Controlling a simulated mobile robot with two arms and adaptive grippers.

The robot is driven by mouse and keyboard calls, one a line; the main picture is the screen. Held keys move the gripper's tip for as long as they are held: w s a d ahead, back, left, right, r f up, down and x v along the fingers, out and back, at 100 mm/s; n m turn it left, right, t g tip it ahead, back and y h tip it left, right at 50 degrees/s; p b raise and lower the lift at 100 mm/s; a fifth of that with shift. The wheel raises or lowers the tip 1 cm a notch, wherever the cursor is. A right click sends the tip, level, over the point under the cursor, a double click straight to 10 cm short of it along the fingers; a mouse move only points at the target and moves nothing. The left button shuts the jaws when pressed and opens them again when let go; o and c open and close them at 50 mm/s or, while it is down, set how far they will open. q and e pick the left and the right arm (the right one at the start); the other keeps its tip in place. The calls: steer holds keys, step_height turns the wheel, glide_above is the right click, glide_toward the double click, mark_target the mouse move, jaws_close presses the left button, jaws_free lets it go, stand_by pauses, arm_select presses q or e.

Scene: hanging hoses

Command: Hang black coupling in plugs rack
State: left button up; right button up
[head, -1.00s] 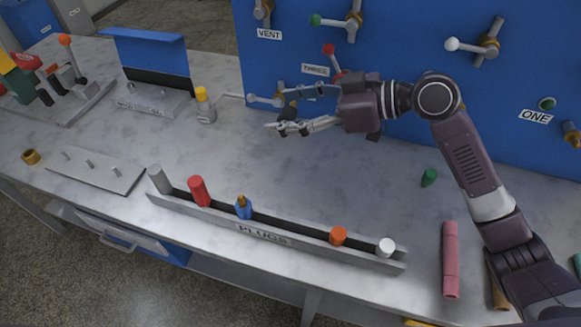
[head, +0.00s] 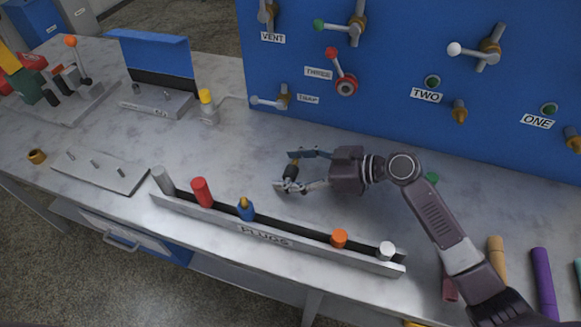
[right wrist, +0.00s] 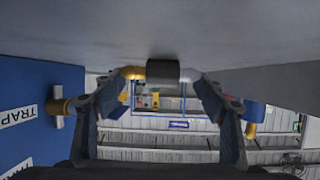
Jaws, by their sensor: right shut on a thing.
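The plugs rack (head: 317,250) is a long grey rail labelled PLUGS on the front of the table. It holds a grey, a red, a blue, an orange and a white plug, with a wide empty stretch of slot between the blue and orange ones. My right gripper (head: 289,170) is above the table behind that stretch, shut on the black coupling (head: 291,172). In the right wrist view the dark cylinder of the coupling (right wrist: 162,71) lies crosswise between the fingertips, with a brass end at its left. My left gripper is not in view.
A blue panel (head: 400,120) with valves and labels stands behind. A yellow-capped bottle (head: 207,108), a grey peg plate (head: 98,170) and a blue-backed stand (head: 150,100) are at left. Coloured tubes, including a purple one (head: 543,283), lie at right. The table behind the rack is mostly clear.

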steer(key=shift+f, duration=0.15)
steer(key=o, duration=1.2)
steer(key=shift+r, duration=0.25)
step_height(320, 180, up, 4)
glide_above(330, 188)
steer(key=shift+f, duration=0.1)
steer(key=shift+s+d+r, duration=0.2)
steer(key=shift+d+r, duration=0.15)
steer(key=shift+d, duration=0.15)
